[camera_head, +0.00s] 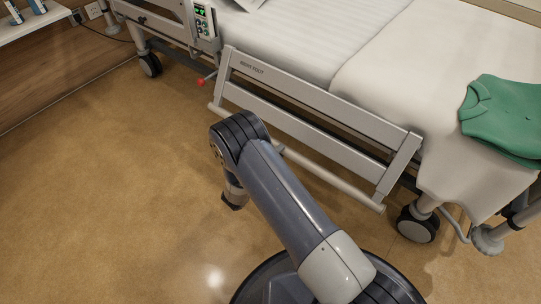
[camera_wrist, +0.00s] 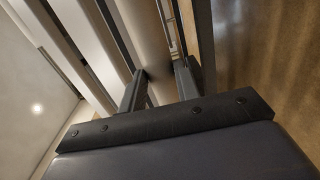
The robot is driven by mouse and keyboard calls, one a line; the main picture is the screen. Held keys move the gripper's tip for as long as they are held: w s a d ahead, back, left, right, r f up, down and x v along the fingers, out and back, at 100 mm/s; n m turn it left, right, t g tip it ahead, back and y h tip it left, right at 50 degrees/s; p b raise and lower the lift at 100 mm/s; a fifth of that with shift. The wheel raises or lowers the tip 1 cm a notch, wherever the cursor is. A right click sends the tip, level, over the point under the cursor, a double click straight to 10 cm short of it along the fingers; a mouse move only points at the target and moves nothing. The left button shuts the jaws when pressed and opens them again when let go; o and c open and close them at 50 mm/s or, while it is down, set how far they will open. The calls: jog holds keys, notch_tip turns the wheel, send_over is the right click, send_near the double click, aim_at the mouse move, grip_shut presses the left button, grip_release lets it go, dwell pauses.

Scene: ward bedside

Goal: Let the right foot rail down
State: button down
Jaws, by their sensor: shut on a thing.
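The right foot rail (camera_head: 310,92), pale grey and marked "RIGHT FOOT", runs along the near side of the bed, with two slats between sloping end posts. A round bar (camera_head: 335,180) runs along its lower side. In the wrist view my gripper (camera_wrist: 162,76) has its two dark fingers on either side of the pale round bar (camera_wrist: 154,38), shut on it. The rail's slats (camera_wrist: 88,45) show to the left of the fingers there. In the head view my arm hides the gripper and part of the bar. A red knob (camera_head: 200,82) sticks out near the rail's left end.
A control handset (camera_head: 203,22) with a green display hangs on the bed side. A green folded garment (camera_head: 503,115) lies on the blanket at the right. Bed wheels (camera_head: 417,226) stand on the floor. The floor at left (camera_head: 100,190) is clear. A shelf (camera_head: 35,22) stands at the upper left.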

jog(key=w+d+f+t+h, duration=0.4)
jog(key=w+d, duration=0.3)
jog(key=w, duration=0.3)
jog(key=shift+w+d+f+t, duration=0.2)
jog(key=shift+d+f+t, duration=0.15)
jog(key=shift+t, duration=0.35)
jog(key=shift+d, duration=0.15)
jog(key=c, duration=1.3)
grip_release()
jog(key=shift+f, duration=0.1)
jog(key=shift+o, duration=1.2)
jog(key=shift+w+d, duration=0.15)
jog(key=shift+d, duration=0.1)
jog(key=shift+a, duration=0.1)
